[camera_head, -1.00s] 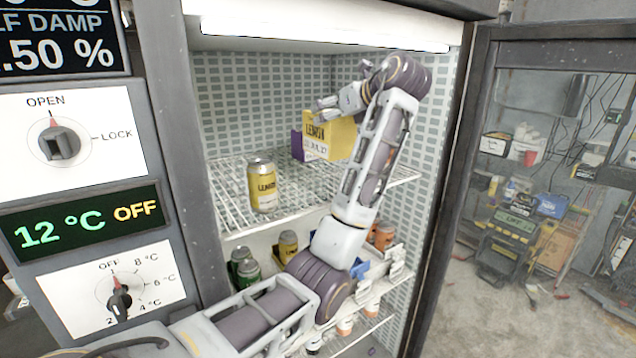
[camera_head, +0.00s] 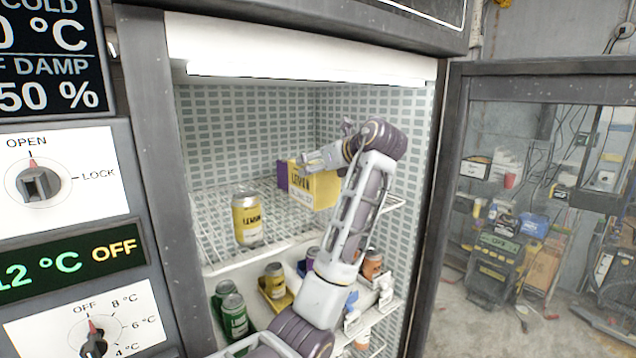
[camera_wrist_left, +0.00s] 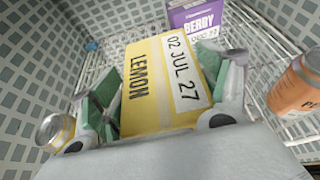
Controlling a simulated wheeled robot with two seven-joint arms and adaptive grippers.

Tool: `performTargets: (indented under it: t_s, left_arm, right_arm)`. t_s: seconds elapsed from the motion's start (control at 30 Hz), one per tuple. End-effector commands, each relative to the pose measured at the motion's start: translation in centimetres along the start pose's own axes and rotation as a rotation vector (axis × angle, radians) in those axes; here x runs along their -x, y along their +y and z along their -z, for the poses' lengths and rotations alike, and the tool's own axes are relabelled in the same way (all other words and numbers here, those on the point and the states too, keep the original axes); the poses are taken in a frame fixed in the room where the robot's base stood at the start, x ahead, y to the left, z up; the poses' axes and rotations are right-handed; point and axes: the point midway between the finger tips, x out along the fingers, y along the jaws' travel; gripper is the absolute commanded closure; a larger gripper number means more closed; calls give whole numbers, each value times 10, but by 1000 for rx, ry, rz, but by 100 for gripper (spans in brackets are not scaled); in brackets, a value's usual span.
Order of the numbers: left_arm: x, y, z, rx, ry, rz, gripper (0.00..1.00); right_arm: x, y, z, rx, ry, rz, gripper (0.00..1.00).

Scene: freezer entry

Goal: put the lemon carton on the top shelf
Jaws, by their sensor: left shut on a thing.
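The yellow lemon carton (camera_head: 322,190) with a white date band is held in my left gripper (camera_head: 326,160), over the top shelf (camera_head: 275,230) inside the open freezer. In the left wrist view the carton (camera_wrist_left: 143,88) sits between the green-padded fingers of the left gripper (camera_wrist_left: 155,88), which is shut on it. Its underside is close to the shelf wires; I cannot tell whether it touches. A purple berry carton (camera_head: 282,175) stands just behind and left of it, and also shows in the wrist view (camera_wrist_left: 193,20). My right gripper is not in view.
A yellow lemon can (camera_head: 247,222) stands at the top shelf's front left. Below are green cans (camera_head: 233,315), another yellow can (camera_head: 274,282) and an orange can (camera_head: 371,265). The freezer's right wall is close to my arm. The back left of the shelf is clear.

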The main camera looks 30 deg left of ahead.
Motion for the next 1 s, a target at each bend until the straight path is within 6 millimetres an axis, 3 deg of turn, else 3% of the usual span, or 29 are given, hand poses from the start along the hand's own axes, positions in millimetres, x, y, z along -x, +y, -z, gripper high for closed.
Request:
performTargets:
  t_s: [0.67,1.0]
  left_arm:
    - [-4,0,10,1,-3,1,93]
    - [-14,0,34,-1,-2,0,93]
  right_arm:
    - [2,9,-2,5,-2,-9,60]
    - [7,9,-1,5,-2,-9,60]
